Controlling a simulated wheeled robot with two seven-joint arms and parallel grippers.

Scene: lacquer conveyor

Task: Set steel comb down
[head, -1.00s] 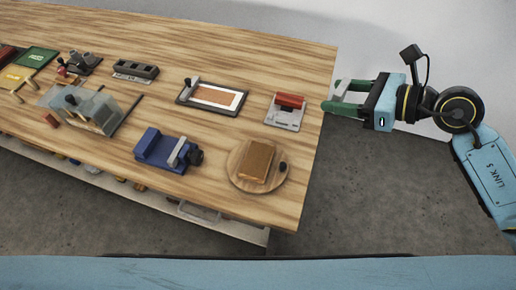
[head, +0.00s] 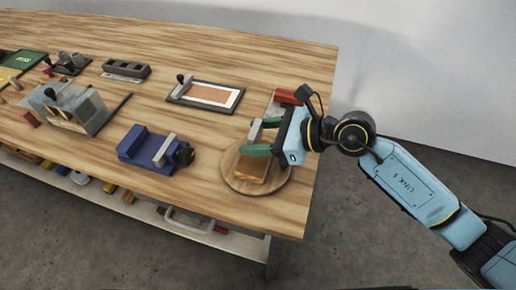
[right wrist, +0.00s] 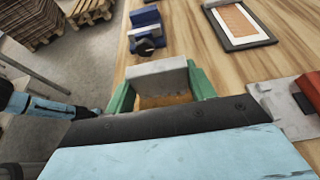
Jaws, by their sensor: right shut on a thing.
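The steel comb (head: 256,130) is a flat grey metal piece. My right gripper (head: 258,138) is shut on it with green fingers, above the round wooden board (head: 232,182) near the table's right end. In the right wrist view the comb (right wrist: 158,75) stands between the green fingers (right wrist: 160,88). A brown wooden block (head: 250,170) on the board is partly hidden below the gripper. I cannot tell whether the comb touches the block. My left gripper is not in view.
A blue vise (head: 146,150) stands left of the board. A framed panel (head: 206,95) lies behind it. A red-topped grey device (head: 285,97) is partly hidden behind my right gripper. Bare tabletop lies in front of the vise.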

